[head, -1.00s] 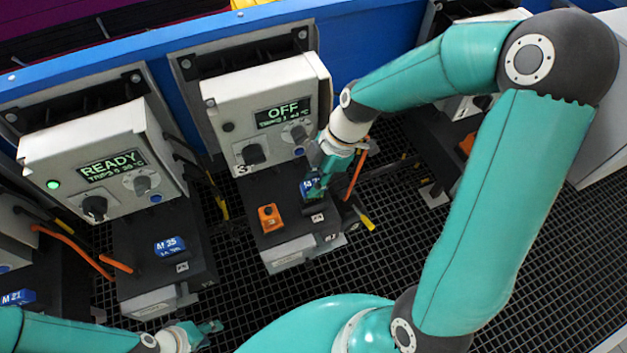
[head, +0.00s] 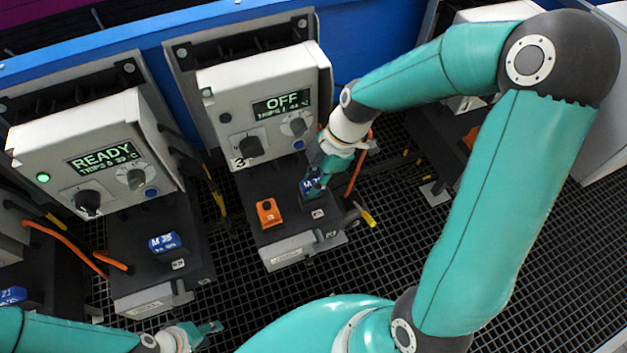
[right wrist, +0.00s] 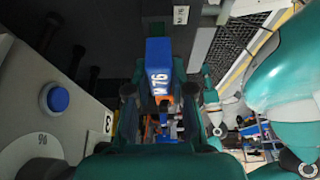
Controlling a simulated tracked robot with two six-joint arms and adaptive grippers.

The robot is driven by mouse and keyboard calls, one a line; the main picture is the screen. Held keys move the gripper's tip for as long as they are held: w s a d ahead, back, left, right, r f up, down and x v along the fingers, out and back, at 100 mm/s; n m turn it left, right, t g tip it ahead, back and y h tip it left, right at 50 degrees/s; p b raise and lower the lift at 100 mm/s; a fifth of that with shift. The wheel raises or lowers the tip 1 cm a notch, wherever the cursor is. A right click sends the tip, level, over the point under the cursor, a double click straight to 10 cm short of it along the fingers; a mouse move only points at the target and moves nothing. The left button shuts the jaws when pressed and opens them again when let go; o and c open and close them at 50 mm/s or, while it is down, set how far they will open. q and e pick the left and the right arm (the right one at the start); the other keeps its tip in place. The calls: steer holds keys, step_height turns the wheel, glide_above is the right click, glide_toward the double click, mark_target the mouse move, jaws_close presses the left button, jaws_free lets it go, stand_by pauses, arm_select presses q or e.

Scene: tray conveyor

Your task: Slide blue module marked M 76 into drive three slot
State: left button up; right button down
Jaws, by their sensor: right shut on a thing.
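The drive three unit (head: 262,100) has a light grey box with a "3" label and a display reading OFF. Below it is a dark base (head: 258,187) with a grey front. My right gripper (head: 318,182) is shut on the blue module marked M 76 (head: 308,188), at the right part of that base. In the right wrist view the module (right wrist: 158,68) sits between the fingers, its label readable sideways. The slot is hidden by module and fingers; I cannot tell how far in the module sits. My left gripper (head: 204,333) looks open and empty, low in the head view.
An orange block (head: 268,212) sits on the same base, left of the module. A READY drive (head: 95,150) with a blue M 35 module (head: 164,243) stands to the left. Orange cables and a yellow-tipped lever (head: 368,217) are close by. Dark grating (head: 400,270) lies around.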

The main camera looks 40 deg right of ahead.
steer(key=shift+f+b, duration=1.05)
steer(key=c, duration=0.9)
jaws_free()
steer(key=shift+c, duration=0.2)
steer(key=shift+r, duration=0.15)
steer(key=v, duration=1.1)
steer(key=shift+r, duration=0.35)
steer(key=shift+d, duration=0.15)
